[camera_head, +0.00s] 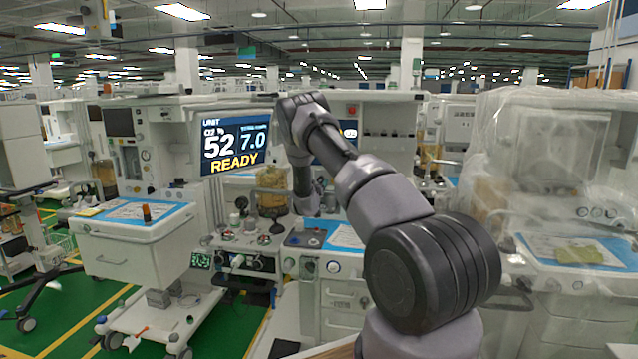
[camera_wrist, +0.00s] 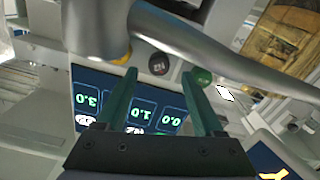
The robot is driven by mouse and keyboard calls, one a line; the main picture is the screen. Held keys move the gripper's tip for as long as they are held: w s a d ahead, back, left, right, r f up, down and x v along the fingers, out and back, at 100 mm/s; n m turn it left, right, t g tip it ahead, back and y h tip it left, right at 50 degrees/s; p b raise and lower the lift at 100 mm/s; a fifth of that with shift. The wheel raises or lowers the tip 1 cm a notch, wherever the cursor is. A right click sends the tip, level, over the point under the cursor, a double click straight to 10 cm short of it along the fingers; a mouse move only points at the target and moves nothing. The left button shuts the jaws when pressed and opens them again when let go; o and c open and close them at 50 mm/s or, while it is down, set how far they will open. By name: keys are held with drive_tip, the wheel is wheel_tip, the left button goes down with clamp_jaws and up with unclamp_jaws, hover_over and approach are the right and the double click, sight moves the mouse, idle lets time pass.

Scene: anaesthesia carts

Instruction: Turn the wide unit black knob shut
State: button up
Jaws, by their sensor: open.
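In the wrist view a small black knob (camera_wrist: 158,64) with a pale marking sits on a light panel. It lies between a yellow knob (camera_wrist: 122,57) and a green knob (camera_wrist: 203,76). My gripper (camera_wrist: 160,74) is open, its two green fingers apart and pointing toward the knob row. The black knob appears in the gap between the fingertips; I cannot tell whether they touch it. In the head view my arm hides part of the workstation, and the black knob cannot be made out.
A thick grey metal bar (camera_wrist: 220,55) crosses the wrist view close to the knobs. In the head view a READY screen (camera_head: 235,146) stands left of my arm. A white cart (camera_head: 140,238) is at left, and a plastic-covered unit (camera_head: 550,190) at right.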

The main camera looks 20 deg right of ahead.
sight(320, 180)
drive_tip(key=shift+x, duration=1.95)
clamp_jaws()
drive_tip(key=shift+m, duration=0.3)
drive_tip(key=m, duration=0.3)
drive_tip(key=shift+m, duration=2.1)
